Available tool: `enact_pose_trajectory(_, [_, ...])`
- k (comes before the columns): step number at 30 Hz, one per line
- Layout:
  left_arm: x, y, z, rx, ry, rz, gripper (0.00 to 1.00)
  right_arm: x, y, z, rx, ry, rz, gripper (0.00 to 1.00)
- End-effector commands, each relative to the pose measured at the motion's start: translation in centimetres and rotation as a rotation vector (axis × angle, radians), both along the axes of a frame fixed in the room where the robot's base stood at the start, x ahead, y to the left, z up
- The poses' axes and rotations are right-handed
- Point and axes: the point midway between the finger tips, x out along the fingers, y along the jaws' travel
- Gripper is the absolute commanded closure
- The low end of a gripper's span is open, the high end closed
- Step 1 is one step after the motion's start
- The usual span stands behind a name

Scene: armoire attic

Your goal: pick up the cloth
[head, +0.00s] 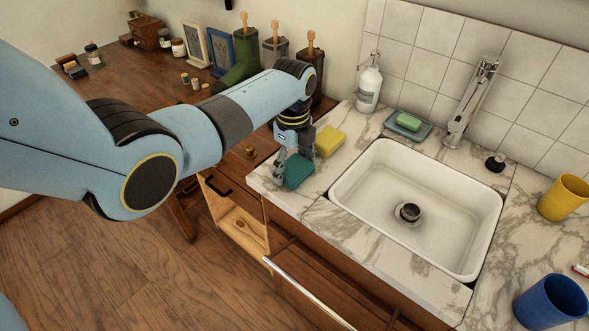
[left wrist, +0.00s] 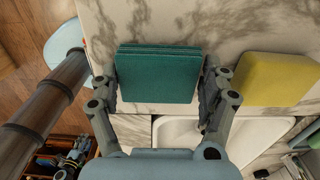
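The cloth (head: 297,171) is a dark teal folded stack lying flat on the marble counter, near its front left corner. It also shows in the left wrist view (left wrist: 158,75), with its layers visible along the far edge. My left gripper (head: 294,168) points down over the cloth, one finger on each side of it. In the left wrist view my left gripper (left wrist: 160,88) is open, its fingers close beside the cloth's left and right edges; firm contact cannot be made out.
A yellow sponge (head: 328,141) lies close to the cloth and the gripper's right finger. The white sink (head: 346,196) is to the right. A soap bottle (head: 369,85) and a soap dish (head: 389,122) stand behind. An open wooden compartment (head: 243,232) is below the counter edge.

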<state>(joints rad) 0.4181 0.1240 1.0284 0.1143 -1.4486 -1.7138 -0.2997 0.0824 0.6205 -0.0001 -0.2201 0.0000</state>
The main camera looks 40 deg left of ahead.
Motion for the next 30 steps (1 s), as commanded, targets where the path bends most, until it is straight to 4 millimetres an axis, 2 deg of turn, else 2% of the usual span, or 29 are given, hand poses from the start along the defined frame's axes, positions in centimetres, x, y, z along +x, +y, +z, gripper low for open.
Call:
enact_pose_trajectory(1, [0.0, 0.0, 0.0, 0.000, 0.000, 0.000, 0.35, 0.0, 0.0, 0.0, 0.000, 0.000, 0.000, 0.60])
enact_pose_trajectory(4, [0.0, 0.0, 0.0, 0.000, 0.000, 0.000, 0.48, 0.0, 0.0, 0.0, 0.000, 0.000, 0.000, 0.60])
enact_pose_trajectory(14, [0.0, 0.0, 0.4, 0.001, -0.001, 0.000, 0.48, 0.0, 0.2, 0.0, 0.002, 0.000, -0.001, 0.60])
enact_pose_trajectory(17, [0.0, 0.0, 1.3, 0.001, -0.002, 0.000, 0.48, 0.0, 0.3, 0.1, 0.004, 0.000, -0.002, 0.60])
enact_pose_trajectory(22, [0.1, 0.1, 4.4, 0.002, -0.004, -0.001, 0.48, 0.0, 0.4, 0.0, 0.005, 0.001, -0.002, 0.60])
enact_pose_trajectory(24, [-0.2, -2.0, 5.0, -0.004, -0.003, -0.003, 0.48, 0.0, 0.4, 0.0, 0.004, 0.000, -0.002, 0.60])
enact_pose_trajectory(30, [-0.8, -6.5, 7.7, -0.005, -0.003, -0.002, 0.48, -0.1, 0.5, -0.4, 0.005, 0.001, -0.002, 0.60])
